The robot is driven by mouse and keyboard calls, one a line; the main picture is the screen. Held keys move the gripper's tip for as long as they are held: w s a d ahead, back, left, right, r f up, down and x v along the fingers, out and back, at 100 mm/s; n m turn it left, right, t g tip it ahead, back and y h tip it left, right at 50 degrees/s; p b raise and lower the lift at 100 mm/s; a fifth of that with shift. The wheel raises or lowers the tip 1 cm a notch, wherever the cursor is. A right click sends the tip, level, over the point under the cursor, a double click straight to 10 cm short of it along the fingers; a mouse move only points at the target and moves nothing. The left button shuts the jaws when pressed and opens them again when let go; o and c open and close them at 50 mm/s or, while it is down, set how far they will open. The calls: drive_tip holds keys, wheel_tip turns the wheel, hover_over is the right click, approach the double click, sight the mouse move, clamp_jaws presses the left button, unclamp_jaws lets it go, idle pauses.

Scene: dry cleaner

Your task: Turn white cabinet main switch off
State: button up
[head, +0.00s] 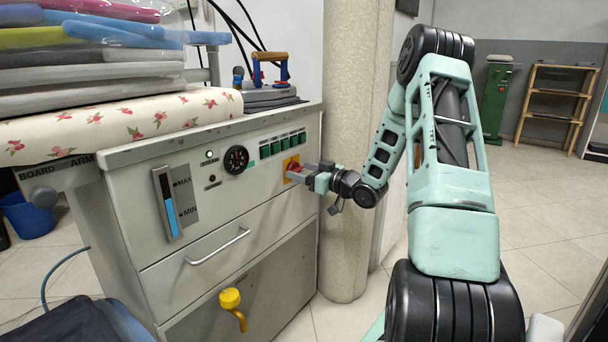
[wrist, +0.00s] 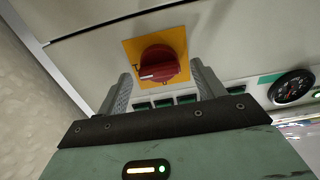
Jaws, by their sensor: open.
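The white cabinet (head: 224,170) stands at the left in the head view. Its main switch is a red rotary knob (wrist: 158,64) on a yellow square plate (wrist: 176,38) in the wrist view. In the head view the yellow plate (head: 287,161) shows at the panel's right end, with the knob partly hidden by my gripper (head: 294,172). In the wrist view my gripper (wrist: 160,85) is open, with one finger on each side of the knob. I cannot tell whether the fingers touch it. A white mark shows on the knob's left side.
The panel also holds a lit green lamp (head: 209,154), a round gauge (head: 236,159) and a row of green switches (head: 283,144). A drawer handle (head: 217,245) and a yellow knob (head: 231,299) stick out below. A round column (head: 343,250) stands close to the right.

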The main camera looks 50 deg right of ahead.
drive_tip(key=c, duration=1)
drive_tip(key=shift+n, duration=0.3)
drive_tip(key=n+b, duration=0.2)
drive_tip(key=n, duration=0.1)
drive_tip(key=shift+f+n, duration=0.15)
drive_tip(key=shift+n, duration=0.15)
drive_tip(key=n+b, duration=0.6)
drive_tip(key=n, duration=0.1)
drive_tip(key=n+b, duration=0.6)
drive_tip(key=shift+a+f+n, duration=0.15)
drive_tip(key=shift+n, duration=0.25)
